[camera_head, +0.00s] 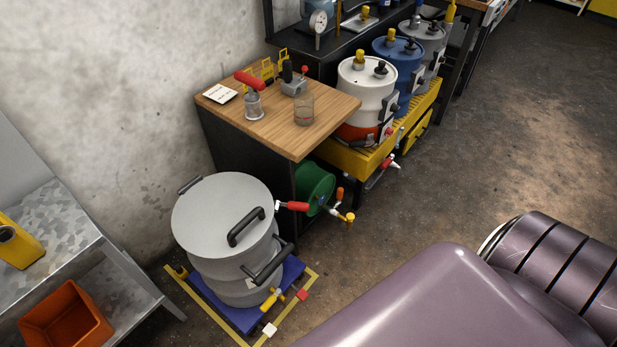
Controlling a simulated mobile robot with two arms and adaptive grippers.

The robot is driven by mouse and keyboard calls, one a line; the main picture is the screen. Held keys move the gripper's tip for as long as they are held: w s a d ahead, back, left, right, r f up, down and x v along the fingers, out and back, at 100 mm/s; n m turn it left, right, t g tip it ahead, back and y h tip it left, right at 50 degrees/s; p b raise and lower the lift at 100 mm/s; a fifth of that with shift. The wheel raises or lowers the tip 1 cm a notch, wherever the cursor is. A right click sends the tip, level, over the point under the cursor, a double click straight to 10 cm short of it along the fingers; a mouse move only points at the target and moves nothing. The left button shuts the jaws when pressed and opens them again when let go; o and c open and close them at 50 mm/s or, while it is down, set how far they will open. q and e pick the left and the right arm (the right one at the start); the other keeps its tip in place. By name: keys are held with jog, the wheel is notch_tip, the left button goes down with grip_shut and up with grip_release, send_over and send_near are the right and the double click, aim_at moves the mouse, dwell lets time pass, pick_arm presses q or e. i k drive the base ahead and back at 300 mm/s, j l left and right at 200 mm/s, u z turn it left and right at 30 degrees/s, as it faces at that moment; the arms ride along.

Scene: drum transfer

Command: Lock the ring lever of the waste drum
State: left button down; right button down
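A grey drum (225,268) stands upright on a blue base (215,303) on the floor, inside a yellow-marked square. Its pale grey lid (205,215) sits on top, with a black bar handle (246,227) across it. A second black bar (265,263) sticks out from the drum's front right side; I cannot tell whether this is the ring lever or a carrying handle. Another dark handle (190,184) shows at the far left rim. A ring is not clearly visible. Neither of my grippers is in view.
A wooden-topped cabinet (330,115) stands behind the drum, with a green drum (315,187) and red-handled valve (294,206) at its side. White (362,92) and blue (402,65) drums stand on a yellow pallet (360,161). A metal shelf (50,225) is left.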

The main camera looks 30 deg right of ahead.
aim_at(294, 206)
jog(key=i+l, duration=0.1)
jog(key=l, duration=0.35)
jog(key=i+l, duration=0.1)
jog(key=l, duration=0.35)
jog(key=i+l, duration=0.15)
jog(key=l, duration=0.3)
jog(key=i+l+u, duration=0.1)
jog(key=l, duration=0.35)
